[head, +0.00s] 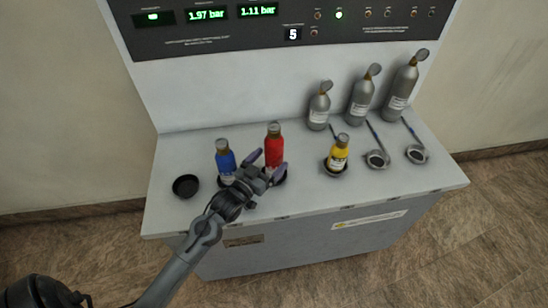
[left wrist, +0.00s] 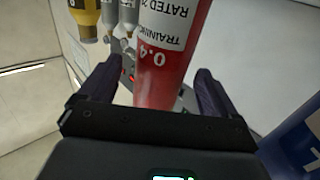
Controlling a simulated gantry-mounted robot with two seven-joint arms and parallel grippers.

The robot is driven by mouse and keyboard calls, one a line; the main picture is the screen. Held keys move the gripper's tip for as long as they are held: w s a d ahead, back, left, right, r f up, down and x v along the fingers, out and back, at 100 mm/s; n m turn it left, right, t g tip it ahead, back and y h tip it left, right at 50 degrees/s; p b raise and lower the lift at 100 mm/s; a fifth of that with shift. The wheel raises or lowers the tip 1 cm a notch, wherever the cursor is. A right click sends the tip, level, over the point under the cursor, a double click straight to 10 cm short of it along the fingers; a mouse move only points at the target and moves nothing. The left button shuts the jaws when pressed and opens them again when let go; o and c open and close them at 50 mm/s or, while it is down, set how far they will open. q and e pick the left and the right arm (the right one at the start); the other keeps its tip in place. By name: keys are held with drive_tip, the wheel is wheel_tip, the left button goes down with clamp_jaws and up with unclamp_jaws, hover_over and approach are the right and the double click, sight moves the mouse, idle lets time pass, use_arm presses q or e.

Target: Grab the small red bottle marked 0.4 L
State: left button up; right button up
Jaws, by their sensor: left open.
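The small red bottle (head: 273,144) stands upright on the white bench, in a dark round holder whose rim shows at its base. In the left wrist view the red bottle (left wrist: 168,65) shows its white label with "0.4" and sits between the two fingers. My left gripper (head: 264,166) is open, with its purple-tipped fingers on either side of the bottle's lower part. In the left wrist view a gap shows beside the left gripper's fingers (left wrist: 155,88); I cannot tell whether either touches. My right gripper is not in view.
A blue bottle (head: 225,158) stands close to the left of my gripper. An empty dark holder (head: 186,186) is further left. A yellow bottle (head: 338,153) stands right, with grey cylinders (head: 362,95) behind it. A display panel (head: 290,25) rises at the back.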

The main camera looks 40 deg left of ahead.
use_arm(q)
drive_tip(key=w, duration=0.5)
drive_tip(key=shift+a+f+b, duration=0.25)
drive_tip(key=shift+b, duration=0.05)
drive_tip(key=shift+c, duration=0.4)
drive_tip(key=c, duration=1.2)
drive_tip(key=shift+r, duration=0.1)
drive_tip(key=shift+c, duration=1)
drive_tip(key=shift+r, duration=0.1)
